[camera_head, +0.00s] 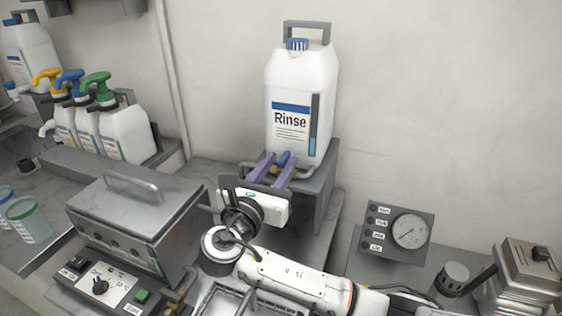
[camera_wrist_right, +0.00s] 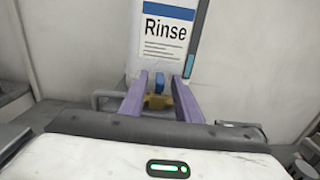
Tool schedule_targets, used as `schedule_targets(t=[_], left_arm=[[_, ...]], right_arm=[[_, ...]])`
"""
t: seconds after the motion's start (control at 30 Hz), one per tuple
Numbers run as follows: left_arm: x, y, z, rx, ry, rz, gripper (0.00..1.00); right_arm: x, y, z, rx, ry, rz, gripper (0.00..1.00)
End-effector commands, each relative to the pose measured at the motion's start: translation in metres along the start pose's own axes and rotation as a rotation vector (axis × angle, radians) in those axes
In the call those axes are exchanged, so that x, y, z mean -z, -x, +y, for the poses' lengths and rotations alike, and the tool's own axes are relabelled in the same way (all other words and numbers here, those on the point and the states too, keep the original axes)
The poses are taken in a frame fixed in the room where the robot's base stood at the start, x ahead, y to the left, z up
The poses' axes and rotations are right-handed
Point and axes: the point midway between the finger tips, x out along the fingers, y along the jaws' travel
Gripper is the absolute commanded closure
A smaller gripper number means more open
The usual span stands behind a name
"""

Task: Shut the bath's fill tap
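The tap with a blue handle (camera_head: 284,159) and brass body is at the foot of the white Rinse container (camera_head: 300,95). In the right wrist view the blue handle (camera_wrist_right: 160,82) stands above the brass body (camera_wrist_right: 158,102). My right gripper (camera_head: 274,158) reaches toward it with two purple fingers. They are apart, one on each side of the handle, with gaps showing; contact is not visible. The bath looks to be the grey metal box with a handled lid (camera_head: 150,212), at left. My left gripper is not in view.
The Rinse container stands on a grey raised stand (camera_head: 325,185). A wire basket (camera_head: 240,303) lies below my right arm. A control panel (camera_head: 105,282) fronts the box. A gauge panel (camera_head: 400,235) is at right. Pump bottles (camera_head: 125,135) stand at left.

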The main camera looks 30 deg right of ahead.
Motion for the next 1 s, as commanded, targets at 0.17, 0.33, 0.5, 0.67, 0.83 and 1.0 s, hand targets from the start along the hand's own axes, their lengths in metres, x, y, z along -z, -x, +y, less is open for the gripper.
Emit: schedule_targets(t=[0.17, 0.33, 0.5, 0.67, 0.83, 1.0], left_arm=[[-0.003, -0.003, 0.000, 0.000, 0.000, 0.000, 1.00], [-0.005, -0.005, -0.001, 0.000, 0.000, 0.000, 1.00], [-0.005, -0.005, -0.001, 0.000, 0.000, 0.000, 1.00], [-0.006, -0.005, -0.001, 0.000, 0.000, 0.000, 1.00], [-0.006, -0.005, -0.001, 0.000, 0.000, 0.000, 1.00], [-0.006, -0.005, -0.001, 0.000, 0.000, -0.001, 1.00]], right_arm=[[0.002, 0.037, 0.001, -0.004, -0.004, 0.004, 0.70], [0.001, 0.068, 0.000, -0.001, -0.004, 0.003, 0.70], [0.000, 0.086, 0.000, 0.000, -0.002, 0.001, 0.70], [-0.001, 0.090, 0.000, 0.001, -0.003, 0.000, 0.70], [-0.001, 0.090, 0.000, 0.001, -0.003, 0.000, 0.70], [-0.001, 0.089, 0.000, 0.001, -0.002, 0.000, 0.70]])
